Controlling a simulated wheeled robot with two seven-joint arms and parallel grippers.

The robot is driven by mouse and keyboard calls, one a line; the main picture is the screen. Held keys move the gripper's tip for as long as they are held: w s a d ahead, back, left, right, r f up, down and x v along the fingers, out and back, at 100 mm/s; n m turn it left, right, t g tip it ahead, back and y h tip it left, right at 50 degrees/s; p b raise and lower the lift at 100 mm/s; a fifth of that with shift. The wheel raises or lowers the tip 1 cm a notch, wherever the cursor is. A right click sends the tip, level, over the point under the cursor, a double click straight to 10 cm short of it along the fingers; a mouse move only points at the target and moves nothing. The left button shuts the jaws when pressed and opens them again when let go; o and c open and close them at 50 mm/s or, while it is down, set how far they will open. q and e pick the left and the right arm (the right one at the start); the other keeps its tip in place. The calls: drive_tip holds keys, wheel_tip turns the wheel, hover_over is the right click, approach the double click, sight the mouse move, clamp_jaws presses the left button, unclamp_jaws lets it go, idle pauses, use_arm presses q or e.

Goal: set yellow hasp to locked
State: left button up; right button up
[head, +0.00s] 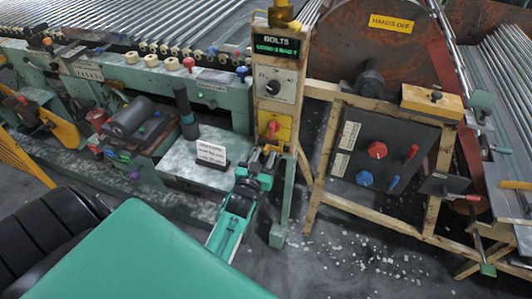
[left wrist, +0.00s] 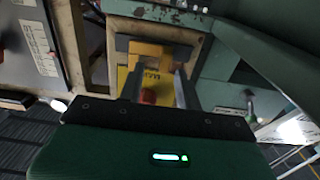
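A yellow plate (head: 284,129) with a red knob (head: 272,128) is on the wooden post, below a white dial panel. I cannot make out a hasp shape or its setting there. My left gripper (head: 263,158) is just below this plate in the head view, fingers apart. In the left wrist view, the two fingers (left wrist: 158,88) stand apart, pointing at a yellow plate (left wrist: 130,74) with dark lettering. A yellow block (left wrist: 155,52) and a red knob (left wrist: 148,96) show between or beyond the fingers. I see no contact. My right gripper is not in view.
The post carries the dial panel (head: 275,87) and a green-lit BOLTS sign (head: 278,46). A dark panel (head: 384,152) with red and blue knobs stands to the right. A white card (head: 211,152) stands left of the gripper. Scraps litter the floor.

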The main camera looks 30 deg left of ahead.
use_arm(q)
drive_tip(key=v, duration=1.1)
drive_tip(key=shift+s+d, duration=0.25)
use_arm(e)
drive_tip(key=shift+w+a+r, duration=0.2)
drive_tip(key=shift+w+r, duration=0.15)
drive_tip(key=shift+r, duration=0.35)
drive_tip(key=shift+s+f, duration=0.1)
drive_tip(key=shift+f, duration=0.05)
